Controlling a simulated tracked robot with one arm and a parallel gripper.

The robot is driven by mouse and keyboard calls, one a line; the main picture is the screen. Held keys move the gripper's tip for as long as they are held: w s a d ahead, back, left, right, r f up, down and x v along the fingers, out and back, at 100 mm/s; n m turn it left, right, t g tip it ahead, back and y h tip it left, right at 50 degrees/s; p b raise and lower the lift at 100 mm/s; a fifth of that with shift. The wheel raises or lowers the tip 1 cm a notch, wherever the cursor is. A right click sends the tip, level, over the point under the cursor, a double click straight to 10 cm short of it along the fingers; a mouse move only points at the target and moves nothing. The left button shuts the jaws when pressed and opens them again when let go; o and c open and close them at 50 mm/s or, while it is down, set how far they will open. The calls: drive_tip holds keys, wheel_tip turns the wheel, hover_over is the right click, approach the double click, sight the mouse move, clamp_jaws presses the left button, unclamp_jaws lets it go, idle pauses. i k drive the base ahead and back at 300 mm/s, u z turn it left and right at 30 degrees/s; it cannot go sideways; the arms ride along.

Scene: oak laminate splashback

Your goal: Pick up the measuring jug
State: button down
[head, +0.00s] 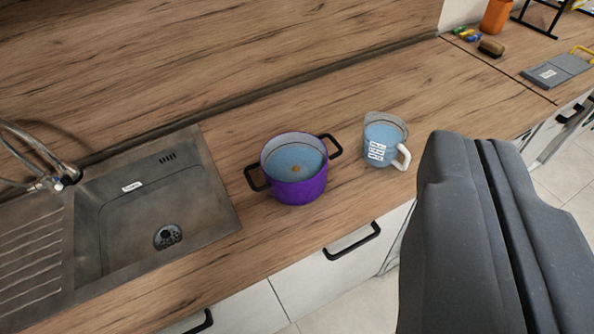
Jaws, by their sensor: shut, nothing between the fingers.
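The measuring jug (376,150) stands upright on the wooden worktop, right of the picture's middle. It is see-through with a white printed scale, a white handle pointing to the lower right, and what looks like blue liquid inside. My gripper (484,145) is the large dark grey shape at the right, close to the camera. It is shut and empty. In the picture it lies just right of the jug's handle, apart from it.
A purple pot (300,188) with black handles stands left of the jug, with blue contents. A metal sink (215,185) and tap (60,180) are further left. A grey board-like object (560,72) and small items lie at the upper right. Worktop (450,90) behind the jug is clear.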

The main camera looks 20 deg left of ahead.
sight(384, 135)
drive_tip(key=z, duration=0.3)
drive_tip(key=i, duration=1.2)
drive_tip(key=z, duration=0.1)
